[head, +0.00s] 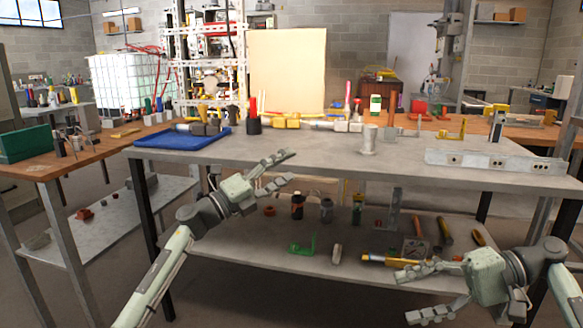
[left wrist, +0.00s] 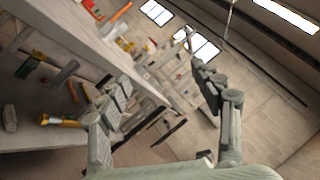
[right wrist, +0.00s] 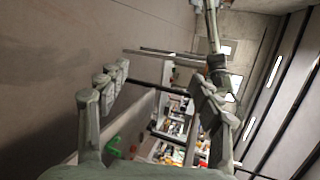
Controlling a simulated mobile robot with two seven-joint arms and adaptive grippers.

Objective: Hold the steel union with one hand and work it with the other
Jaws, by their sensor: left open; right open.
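A grey metal fitting (head: 369,140), which looks like the steel union, stands upright on the grey table (head: 330,160), right of its middle. My left gripper (head: 284,168) is open and empty at the table's front edge, left of the fitting and apart from it. In the left wrist view its fingers (left wrist: 165,95) are spread with nothing between them. My right gripper (head: 408,295) is open and empty, low in front of the table and below its top. Its spread fingers also show in the right wrist view (right wrist: 160,88).
A blue tray (head: 150,141) lies at the table's left. A perforated metal bar (head: 490,161) lies at the right. Tools and a red-and-black cylinder (head: 253,120) line the back. The lower shelf (head: 270,250) holds bottles and loose tools.

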